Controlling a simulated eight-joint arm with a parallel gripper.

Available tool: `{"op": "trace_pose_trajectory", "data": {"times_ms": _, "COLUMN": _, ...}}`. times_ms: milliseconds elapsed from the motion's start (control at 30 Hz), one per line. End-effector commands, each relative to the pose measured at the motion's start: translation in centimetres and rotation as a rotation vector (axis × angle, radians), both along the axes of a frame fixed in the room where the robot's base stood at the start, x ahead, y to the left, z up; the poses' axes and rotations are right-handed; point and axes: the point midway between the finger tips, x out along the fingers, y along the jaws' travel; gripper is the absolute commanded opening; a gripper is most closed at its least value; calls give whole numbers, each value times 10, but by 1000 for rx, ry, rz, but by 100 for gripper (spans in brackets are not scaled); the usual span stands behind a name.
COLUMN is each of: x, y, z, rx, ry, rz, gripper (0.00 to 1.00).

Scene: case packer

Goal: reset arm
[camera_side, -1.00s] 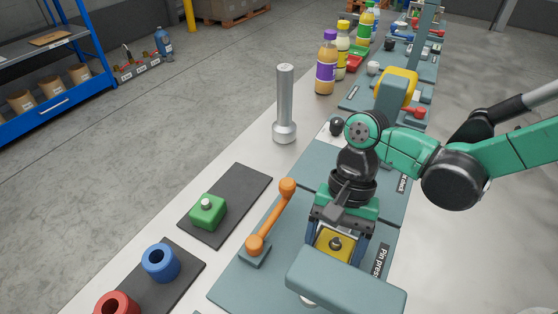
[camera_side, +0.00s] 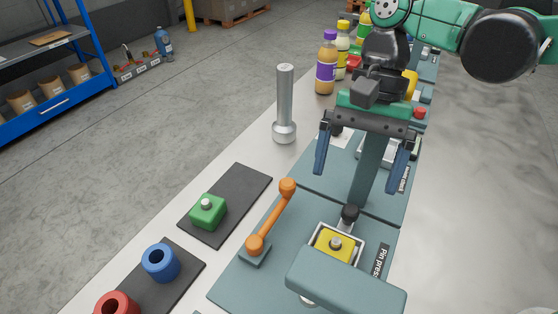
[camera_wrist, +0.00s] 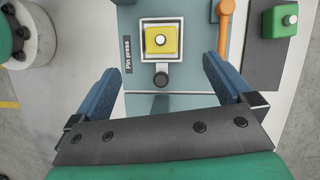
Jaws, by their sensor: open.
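My gripper (camera_side: 360,170) is open, with nothing between its two blue fingers. It hangs in the air above the bench, behind the pin press in the side view. In the wrist view my gripper (camera_wrist: 160,85) has its fingers spread wide, short of the yellow block. The pin press base (camera_side: 235,285) holds a yellow block (camera_side: 325,244) with a silver pin on top, seated in a square frame. The yellow block also shows in the wrist view (camera_wrist: 152,34). An orange lever (camera_side: 270,219) stands beside the press.
A green block (camera_side: 208,213) sits on a dark mat (camera_side: 256,180). A blue ring (camera_side: 160,262) and a red ring (camera_side: 117,304) lie at front left. A metal cylinder (camera_side: 285,100) stands upright. Bottles (camera_side: 326,62) stand at the back. The bench at right is clear.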

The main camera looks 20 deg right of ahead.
Motion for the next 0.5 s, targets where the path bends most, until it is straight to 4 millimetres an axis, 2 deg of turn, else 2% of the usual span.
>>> {"op": "trace_pose_trajectory", "data": {"times_ms": 267, "x": 0, "y": 0, "z": 2, "rx": 0, "ry": 0, "rz": 0, "gripper": 100}}
{"op": "trace_pose_trajectory", "data": {"times_ms": 367, "x": 0, "y": 0, "z": 13, "rx": 0, "ry": 0, "rz": 0, "gripper": 100}}
{"op": "trace_pose_trajectory", "data": {"times_ms": 500, "x": 0, "y": 0, "z": 43, "rx": 0, "ry": 0, "rz": 0, "gripper": 100}}
